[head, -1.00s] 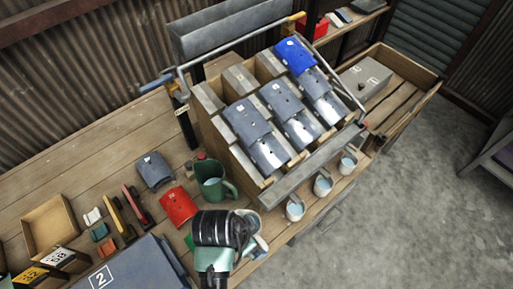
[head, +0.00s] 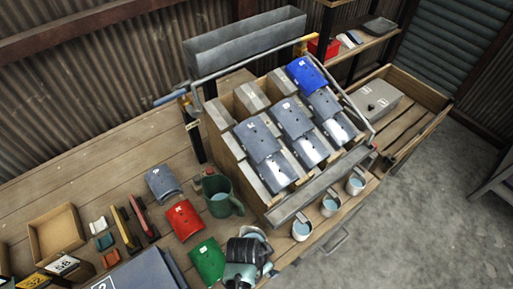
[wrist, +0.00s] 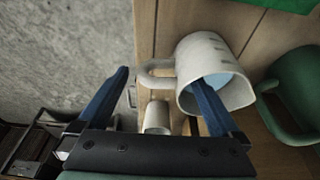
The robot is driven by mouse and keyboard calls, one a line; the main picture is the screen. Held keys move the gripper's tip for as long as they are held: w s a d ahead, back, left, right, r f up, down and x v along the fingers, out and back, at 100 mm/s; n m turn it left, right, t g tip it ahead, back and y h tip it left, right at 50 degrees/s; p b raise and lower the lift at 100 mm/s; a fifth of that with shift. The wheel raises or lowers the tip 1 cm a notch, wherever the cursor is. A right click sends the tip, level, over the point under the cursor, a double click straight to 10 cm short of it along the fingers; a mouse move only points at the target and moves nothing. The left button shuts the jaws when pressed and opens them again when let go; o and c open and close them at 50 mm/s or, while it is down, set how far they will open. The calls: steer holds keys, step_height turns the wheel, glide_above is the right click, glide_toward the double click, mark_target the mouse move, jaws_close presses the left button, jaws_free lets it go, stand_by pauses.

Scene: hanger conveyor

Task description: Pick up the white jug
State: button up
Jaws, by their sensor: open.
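The white jug (wrist: 216,65) shows in the wrist view on the wooden bench, its mouth and bluish inside facing the camera. Its handle (wrist: 148,76) points left. My gripper (wrist: 160,76) is open with two blue fingers. In that picture the handle lies between the fingertips, and the right finger overlaps the jug's mouth. I cannot tell whether either finger touches it. In the head view the jug (head: 254,232) is mostly hidden behind my gripper (head: 258,247) at the bench's front edge.
A green jug (head: 219,198) stands behind, and shows right of the white jug in the wrist view (wrist: 296,85). A green plate (head: 207,261) and a red plate (head: 184,219) lie to the left. Several small cups (head: 301,230) line the front. A wooden rack (head: 220,112) holds grey plates.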

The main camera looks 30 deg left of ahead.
steer(key=shift+w+f, duration=0.1)
steer(key=shift+f, duration=0.4)
jaws_close()
